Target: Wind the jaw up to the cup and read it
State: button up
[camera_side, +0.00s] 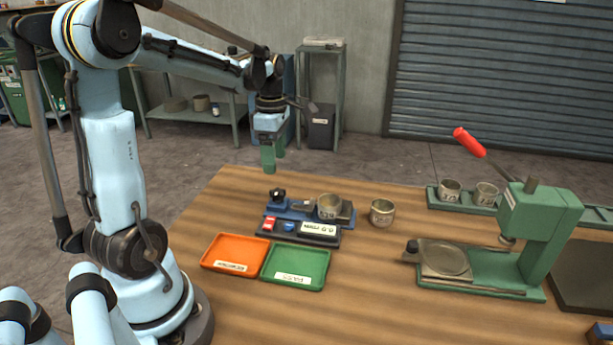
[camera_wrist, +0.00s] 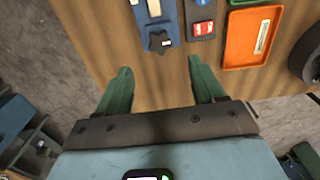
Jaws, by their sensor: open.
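A blue gauge (camera_side: 297,217) lies on the table, with a black knob (camera_side: 277,195) at its left end. A metal cup (camera_side: 329,206) sits at its right part. A grey metal jaw (camera_side: 306,209) is just left of the cup; I cannot tell whether they touch. The readout (camera_side: 319,229) on the dark unit in front has figures too small to read surely. My gripper (camera_side: 274,158) is open and empty, above and behind the knob. In the wrist view the knob (camera_wrist: 158,40) is ahead of my open gripper (camera_wrist: 160,75), apart from both fingers.
The dark unit has red (camera_side: 269,224) and blue (camera_side: 290,226) buttons. Orange (camera_side: 214,244) and green (camera_side: 323,267) trays lie in front. A second cup (camera_side: 382,213) stands right. A green press (camera_side: 547,220) with a red handle and a rack (camera_side: 502,211) with cups are farther right.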

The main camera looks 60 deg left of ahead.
aim_at(277, 191)
notch_tip(277, 191, down, 9)
jog(key=shift+r, duration=0.15)
dwell(0.4)
jog(key=c, duration=1.1)
jog(key=shift+o, duration=0.2)
